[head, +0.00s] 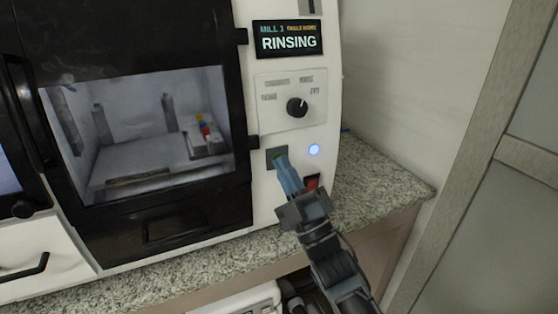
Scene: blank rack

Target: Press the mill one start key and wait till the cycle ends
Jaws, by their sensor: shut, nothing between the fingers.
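Mill one (245,231) is a white machine with a black-framed window door, standing on a speckled counter. Its display (288,38) reads "MILL 1" and "RINSING". A dark square plate with a green key (279,158) sits on the panel below the dial. My gripper (284,162) is shut and empty, with its blue fingertips over the key; I cannot tell whether they touch it. A lit blue-white lamp (314,149) is right of the key. A red switch (312,183) is partly hidden behind my gripper. The door looks closed.
A black dial (297,107) is above the key. Inside the window, a light block (208,142) carries small red, yellow and blue pieces. The speckled counter (385,190) is bare to the right, ending near a wall and grey cabinet. Another machine (15,150) stands at left.

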